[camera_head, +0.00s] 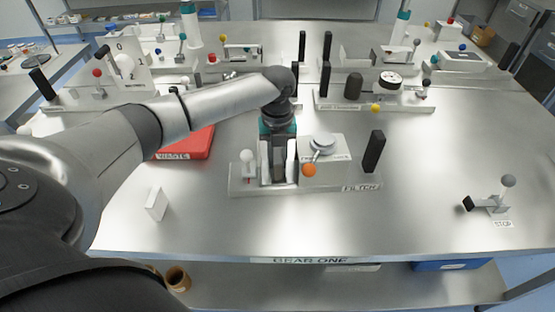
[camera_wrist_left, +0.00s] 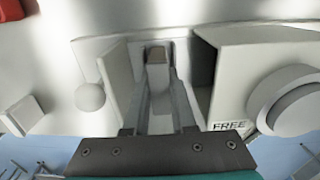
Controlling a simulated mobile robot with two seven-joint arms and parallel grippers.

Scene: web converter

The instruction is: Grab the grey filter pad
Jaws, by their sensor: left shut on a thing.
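My left gripper (camera_head: 278,172) reaches down into the filter station (camera_head: 240,189), between its upright white plates. In the left wrist view its fingers (camera_wrist_left: 161,98) point into the narrow slot and are shut on the grey filter pad (camera_wrist_left: 158,66), a small grey block between them. The pad is mostly hidden by the fingers and the slot walls, and I cannot make it out in the head view. My right gripper is not in view.
The station's box with a round knob (camera_head: 323,143) and orange ball (camera_head: 310,170) stands close right of the gripper. A black post (camera_head: 374,152) is farther right. A red tray (camera_head: 188,144) and a small white block (camera_head: 156,204) lie left. The front right table is mostly clear.

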